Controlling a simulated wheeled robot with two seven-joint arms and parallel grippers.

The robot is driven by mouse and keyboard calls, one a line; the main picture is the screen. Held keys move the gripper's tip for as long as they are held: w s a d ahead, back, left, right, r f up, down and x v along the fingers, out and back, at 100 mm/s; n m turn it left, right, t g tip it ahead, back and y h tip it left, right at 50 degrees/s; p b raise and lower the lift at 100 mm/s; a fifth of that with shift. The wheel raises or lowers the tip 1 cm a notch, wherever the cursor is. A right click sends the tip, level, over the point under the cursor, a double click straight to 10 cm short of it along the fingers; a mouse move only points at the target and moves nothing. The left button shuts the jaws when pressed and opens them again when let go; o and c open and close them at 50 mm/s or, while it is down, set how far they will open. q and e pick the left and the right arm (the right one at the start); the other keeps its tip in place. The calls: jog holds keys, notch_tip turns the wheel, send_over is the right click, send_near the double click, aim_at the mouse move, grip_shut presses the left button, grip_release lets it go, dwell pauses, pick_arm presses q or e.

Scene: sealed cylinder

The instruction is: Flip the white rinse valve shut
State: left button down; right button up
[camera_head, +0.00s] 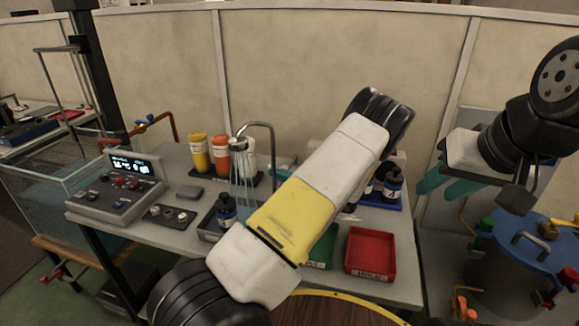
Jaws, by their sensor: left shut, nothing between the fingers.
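A grey gooseneck tap (271,140) stands at the back of the bench, with pale streams (242,185) falling from its head. I cannot clearly make out the white rinse valve; my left arm covers much of the area right of the tap. My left gripper (279,174) shows only as teal fingertips left of that arm, close to the tap. It is shut and empty; the rest of it is hidden. My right gripper (445,183) is at the right, its teal fingers spread apart and empty, away from the tap.
A control box (117,189) with a lit display is at the left. Yellow (199,154) and orange (221,155) bottles stand behind. A dark bottle (226,210) is near the streams. A red tray (370,252) lies at the front right, a blue-lidded drum (535,250) beyond.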

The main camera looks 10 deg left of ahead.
pick_arm(q)
jog(key=v, duration=0.7)
jog(key=shift+d, duration=0.4)
jog(key=shift+s, duration=0.1)
